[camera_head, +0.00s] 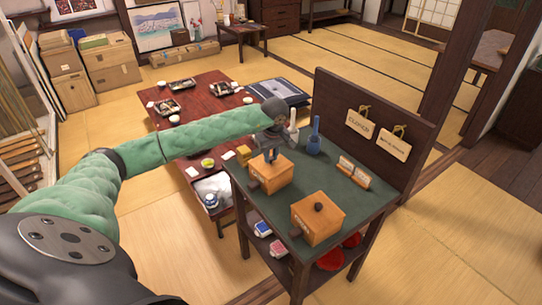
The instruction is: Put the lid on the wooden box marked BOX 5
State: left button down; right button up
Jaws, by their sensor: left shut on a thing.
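Two small wooden boxes stand on the green-topped stand (350,207). The nearer wooden box (318,222) has a lid with a dark round knob (318,207) on it. The farther wooden box (272,180) is under my left gripper (270,155). The fingers hide the knob, and I cannot tell whether the lid is seated or just above the box. The markings on both boxes are too small to read. My right gripper is out of view.
A blue bottle (314,137) and a white slim item (293,128) stand behind the farther box. A wooden rack (353,172) is at right, before a dark back panel (375,118) with hanging signs. A low red table (200,105) with trays lies beyond.

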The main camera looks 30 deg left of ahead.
pick_arm(q)
jog(key=shift+f+b, duration=0.15)
jog(key=shift+b, duration=0.15)
dwell(0.6)
jog(key=c, duration=0.8)
grip_release()
jog(key=shift+r, duration=0.25)
jog(key=shift+r+p, duration=0.45)
jog(key=shift+r, duration=2.35)
grip_shut()
